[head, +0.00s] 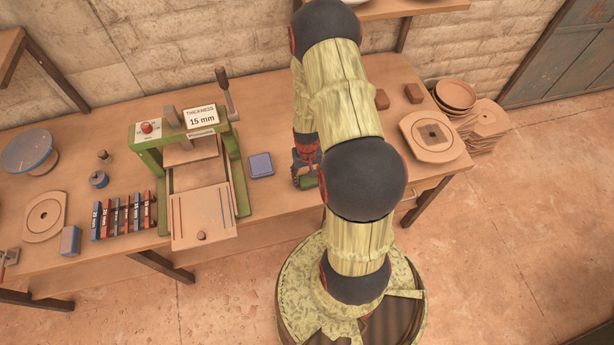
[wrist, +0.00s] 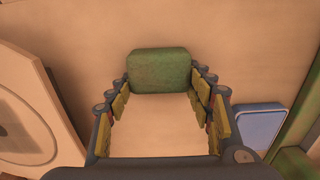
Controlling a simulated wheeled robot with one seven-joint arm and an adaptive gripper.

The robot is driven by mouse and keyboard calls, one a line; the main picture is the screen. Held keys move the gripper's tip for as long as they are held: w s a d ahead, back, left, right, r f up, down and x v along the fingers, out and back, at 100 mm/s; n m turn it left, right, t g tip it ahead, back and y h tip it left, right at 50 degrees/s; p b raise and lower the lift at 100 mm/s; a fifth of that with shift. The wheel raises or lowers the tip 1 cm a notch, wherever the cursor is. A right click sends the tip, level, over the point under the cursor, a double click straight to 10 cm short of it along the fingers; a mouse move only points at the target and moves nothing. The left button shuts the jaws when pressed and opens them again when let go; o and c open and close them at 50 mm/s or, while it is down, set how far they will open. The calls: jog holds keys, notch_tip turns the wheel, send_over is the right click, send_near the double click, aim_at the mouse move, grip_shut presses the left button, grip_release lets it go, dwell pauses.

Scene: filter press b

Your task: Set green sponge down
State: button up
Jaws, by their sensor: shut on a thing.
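The green sponge (wrist: 160,62) is held between the fingertips of my gripper (wrist: 160,82) in the wrist view, with bare tabletop around it. In the head view only a small green part of the sponge (head: 309,182) shows beside my gripper (head: 304,172); my own arm hides most of both. The sponge is over the wooden table (head: 275,205), right of the blue block. I cannot tell whether it touches the tabletop.
A blue block (head: 261,165) lies near the green press (head: 190,165), left of my gripper. It also shows in the wrist view (wrist: 258,126). A round board with a square centre (head: 414,140) lies to the right. Small brown blocks (head: 413,93) sit behind. Bare tabletop lies between.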

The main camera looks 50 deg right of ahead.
jog(key=shift+f, duration=0.2)
jog(key=o, duration=1)
jog(key=shift+o, duration=0.5)
jog(key=shift+r, duration=0.15)
